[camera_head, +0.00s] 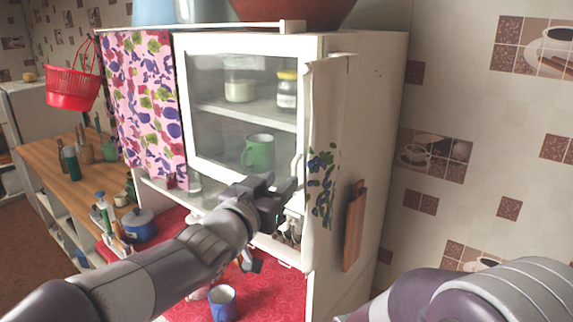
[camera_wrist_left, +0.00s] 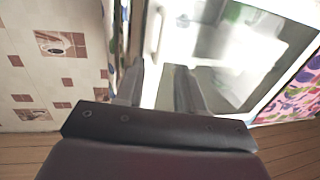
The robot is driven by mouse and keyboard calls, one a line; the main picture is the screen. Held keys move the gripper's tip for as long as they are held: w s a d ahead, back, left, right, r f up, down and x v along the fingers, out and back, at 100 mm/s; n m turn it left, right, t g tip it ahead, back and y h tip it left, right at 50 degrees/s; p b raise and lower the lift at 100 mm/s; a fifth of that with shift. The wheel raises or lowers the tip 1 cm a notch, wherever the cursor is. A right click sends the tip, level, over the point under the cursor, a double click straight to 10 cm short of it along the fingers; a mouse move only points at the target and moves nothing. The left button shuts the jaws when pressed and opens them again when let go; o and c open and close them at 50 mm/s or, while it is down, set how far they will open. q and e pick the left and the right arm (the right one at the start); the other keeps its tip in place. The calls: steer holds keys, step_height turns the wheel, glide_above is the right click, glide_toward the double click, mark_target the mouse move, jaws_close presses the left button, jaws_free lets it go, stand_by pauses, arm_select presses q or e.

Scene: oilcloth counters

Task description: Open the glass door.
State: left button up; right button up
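The glass door (camera_head: 215,110) of the white cabinet appears shut, with a white frame around a clear pane. It also fills the right part of the left wrist view (camera_wrist_left: 225,60), where a white handle (camera_wrist_left: 155,32) stands along its frame edge. My left gripper (camera_head: 282,188) is at the door's lower right corner. In the left wrist view its two fingers (camera_wrist_left: 158,72) are apart, with the handle beyond and roughly between them. I cannot tell if they touch the door. My right arm shows at the lower right, but its gripper is out of view.
A green mug (camera_head: 258,152) and jars (camera_head: 240,80) stand behind the glass. A floral curtain (camera_head: 140,100) hangs left of the door, a towel (camera_head: 325,150) and cutting board (camera_head: 353,225) at the right. Below, a blue mug (camera_head: 222,302) stands on red oilcloth.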

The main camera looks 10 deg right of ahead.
mark_target(293, 171)
arm_select(q)
steer(key=p+x, duration=0.1)
steer(key=x, duration=0.3)
steer(key=shift+d+r+p, duration=0.1)
steer(key=shift+d+p, duration=0.05)
steer(key=shift+p, duration=0.15)
steer(key=shift+w+d, duration=0.2)
steer(key=shift+w, duration=0.15)
steer(key=shift+c, duration=0.3)
jaws_close()
